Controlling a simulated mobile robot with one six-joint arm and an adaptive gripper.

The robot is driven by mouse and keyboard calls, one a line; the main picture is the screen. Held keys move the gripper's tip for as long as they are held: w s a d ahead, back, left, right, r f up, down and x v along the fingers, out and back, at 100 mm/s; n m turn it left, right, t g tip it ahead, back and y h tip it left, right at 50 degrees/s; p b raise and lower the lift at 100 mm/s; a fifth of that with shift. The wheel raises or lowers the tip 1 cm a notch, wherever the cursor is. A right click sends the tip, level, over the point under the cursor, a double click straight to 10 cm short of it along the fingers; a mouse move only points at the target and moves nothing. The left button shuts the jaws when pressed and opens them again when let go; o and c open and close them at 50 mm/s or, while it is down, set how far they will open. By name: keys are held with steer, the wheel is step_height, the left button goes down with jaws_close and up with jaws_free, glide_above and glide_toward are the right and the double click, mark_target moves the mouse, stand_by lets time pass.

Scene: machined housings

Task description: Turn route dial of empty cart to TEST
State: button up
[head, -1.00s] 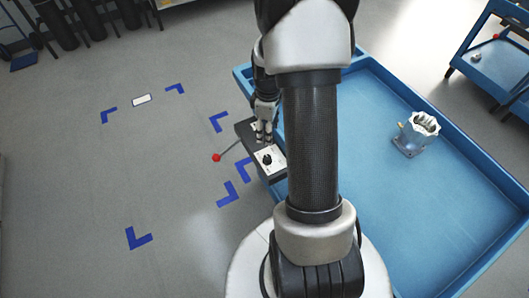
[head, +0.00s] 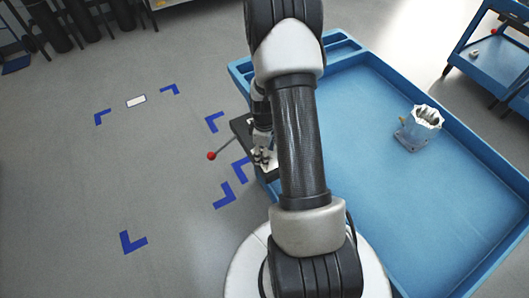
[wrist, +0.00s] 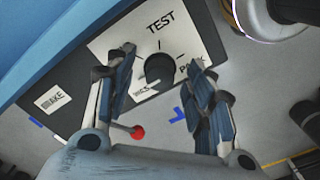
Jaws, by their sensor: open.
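The black route dial (wrist: 160,72) sits on a white plate marked TEST at the top, PACK at the right, and a partly hidden label at the lower left. I cannot clearly tell where its pointer stands. My gripper (wrist: 161,68) is open, with one finger on each side of the dial; contact is not clear. In the head view my gripper (head: 263,157) covers the dial on the dark control box (head: 241,128) at the blue cart's (head: 400,225) left edge. This cart carries a grey metal housing (head: 421,122).
A red-knobbed lever (head: 211,156) sticks out left of the box; its knob also shows in the wrist view (wrist: 138,132). A BRAKE label (wrist: 52,98) is beside the dial plate. Another blue cart (head: 490,62) stands at the upper right.

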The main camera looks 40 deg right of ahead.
steer(key=c, duration=1.1)
steer(key=m, duration=0.4)
steer(key=shift+m, duration=0.4)
steer(key=m+p, duration=0.1)
steer(key=m, duration=1.7)
steer(key=shift+m+p, duration=0.35)
steer(key=shift+m, duration=0.05)
